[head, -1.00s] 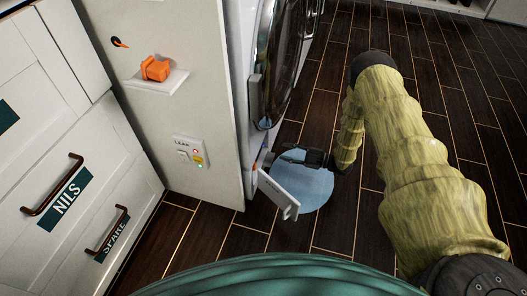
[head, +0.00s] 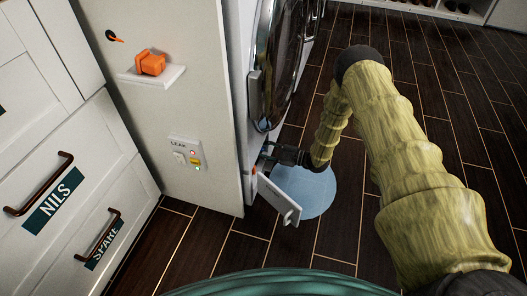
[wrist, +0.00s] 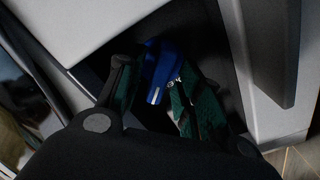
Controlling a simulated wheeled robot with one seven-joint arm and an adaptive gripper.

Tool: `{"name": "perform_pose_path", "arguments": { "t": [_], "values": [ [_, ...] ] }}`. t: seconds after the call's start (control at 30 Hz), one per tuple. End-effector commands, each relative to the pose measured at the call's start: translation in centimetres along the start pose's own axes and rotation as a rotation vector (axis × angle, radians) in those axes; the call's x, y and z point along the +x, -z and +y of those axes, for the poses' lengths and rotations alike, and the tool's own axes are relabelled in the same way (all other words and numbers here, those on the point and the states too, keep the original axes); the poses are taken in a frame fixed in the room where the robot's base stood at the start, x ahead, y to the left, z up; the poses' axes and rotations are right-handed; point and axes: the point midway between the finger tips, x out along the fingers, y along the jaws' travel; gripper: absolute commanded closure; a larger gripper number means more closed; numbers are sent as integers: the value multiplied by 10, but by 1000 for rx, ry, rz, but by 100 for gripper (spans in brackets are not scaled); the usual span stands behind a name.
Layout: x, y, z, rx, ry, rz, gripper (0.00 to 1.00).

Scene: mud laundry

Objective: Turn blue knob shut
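The blue knob (wrist: 162,68) sits in a dark recess in the wrist view, with a small white mark on its face. My gripper (wrist: 152,82) has its two dark fingers with green pads apart, one on each side of the knob. I cannot tell whether either pad touches it. In the head view, my gripper (head: 268,153) reaches into the low opening at the base of the front-loading machine (head: 268,75). The knob is hidden there.
An open white flap (head: 279,200) hangs in front of the opening, over a light blue puddle (head: 317,190). A white panel with a LEAK switch plate (head: 186,153) and an orange block (head: 150,62) stands left.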

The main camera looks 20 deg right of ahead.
Motion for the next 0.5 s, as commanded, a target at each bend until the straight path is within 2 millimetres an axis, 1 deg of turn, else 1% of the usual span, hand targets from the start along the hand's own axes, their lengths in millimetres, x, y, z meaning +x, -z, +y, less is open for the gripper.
{"name": "perform_pose_path", "arguments": {
  "t": [0.23,0.27,0.3,0.43,0.47,0.5],
  "values": [
    [1,0,0,0,0,0,64],
    [0,0,0,0,0,0,66],
    [0,0,0,0,0,0,73],
    [0,0,0,0,0,0,97],
    [0,0,0,1,0,0,100],
    [0,0,0,1,0,0,100]
  ]
}}
